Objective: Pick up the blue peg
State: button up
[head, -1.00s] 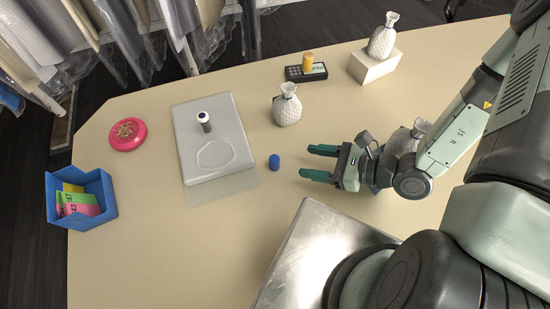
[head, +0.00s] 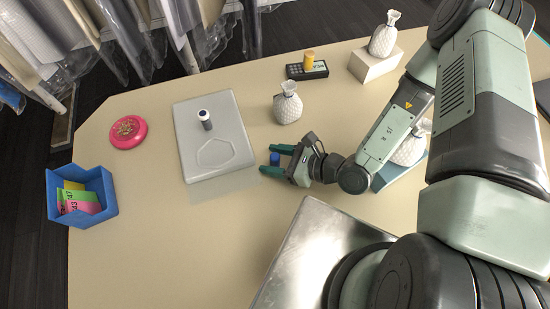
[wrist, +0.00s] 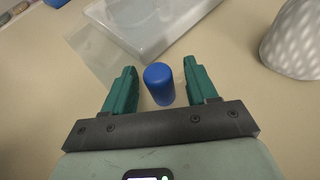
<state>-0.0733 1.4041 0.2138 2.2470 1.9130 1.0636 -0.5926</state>
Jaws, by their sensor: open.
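The blue peg (head: 275,159) stands upright on the table, just right of the grey case's lower right corner. In the wrist view the blue peg (wrist: 159,84) is between the two green fingers, with a visible gap on each side. My gripper (head: 270,160) is open around the peg, its fingers pointing left in the head view. In the wrist view my gripper (wrist: 160,85) shows both fingers apart and holding nothing.
A grey case (head: 231,118) with a white-topped peg (head: 205,119) lies to the left. A white textured vase (head: 288,104) stands close behind my gripper. A blue bin (head: 109,190) and pink disc (head: 128,132) are further left. The front left table is clear.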

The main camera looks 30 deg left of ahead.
jog(key=c, duration=1)
jog(key=shift+c, duration=0.2)
jog(key=shift+r, duration=0.15)
